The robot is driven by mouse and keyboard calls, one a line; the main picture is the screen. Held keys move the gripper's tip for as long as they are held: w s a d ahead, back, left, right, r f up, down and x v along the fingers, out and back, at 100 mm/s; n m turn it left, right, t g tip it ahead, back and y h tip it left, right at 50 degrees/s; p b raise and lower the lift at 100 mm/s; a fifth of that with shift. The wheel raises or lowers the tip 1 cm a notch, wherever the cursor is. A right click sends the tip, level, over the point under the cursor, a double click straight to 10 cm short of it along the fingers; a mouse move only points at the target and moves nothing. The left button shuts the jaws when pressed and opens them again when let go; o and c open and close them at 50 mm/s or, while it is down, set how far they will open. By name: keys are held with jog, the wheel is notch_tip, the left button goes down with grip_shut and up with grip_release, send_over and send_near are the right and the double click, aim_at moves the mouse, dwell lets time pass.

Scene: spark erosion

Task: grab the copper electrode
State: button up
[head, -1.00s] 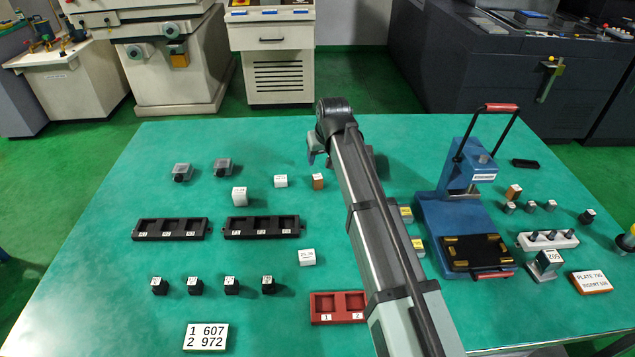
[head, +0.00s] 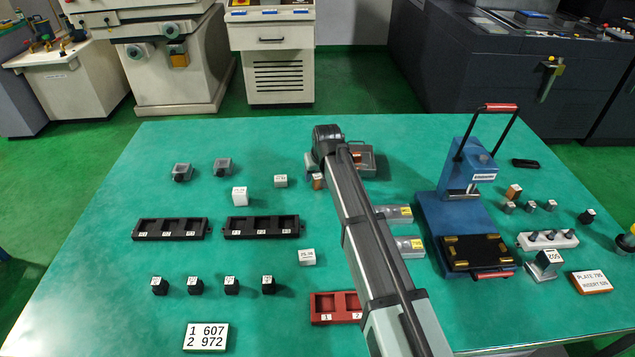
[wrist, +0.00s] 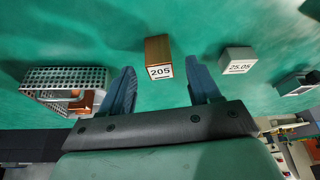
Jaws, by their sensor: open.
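The copper electrode, a copper-brown block with a white label reading 205 (wrist: 158,58), stands on the green table. In the wrist view it shows ahead of my gripper (wrist: 161,68), between the lines of the two fingers. The fingers are spread apart with nothing between them that I can see as held. In the head view the copper block (head: 318,182) is partly covered by the end of my arm. How far the fingertips are above or short of the block is hard to tell.
A white-grey block marked 25.05 (wrist: 238,60) stands right of the electrode in the wrist view. A perforated metal basket (wrist: 58,78) with copper-coloured pieces is at left. Black trays (head: 262,228), a red tray (head: 325,308) and a blue press (head: 455,215) stand farther off.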

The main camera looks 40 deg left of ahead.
aim_at(318, 177)
jog(key=x, duration=0.3)
jog(key=shift+a+f, duration=0.1)
jog(key=shift+f, duration=0.2)
grip_shut()
dwell(0.3)
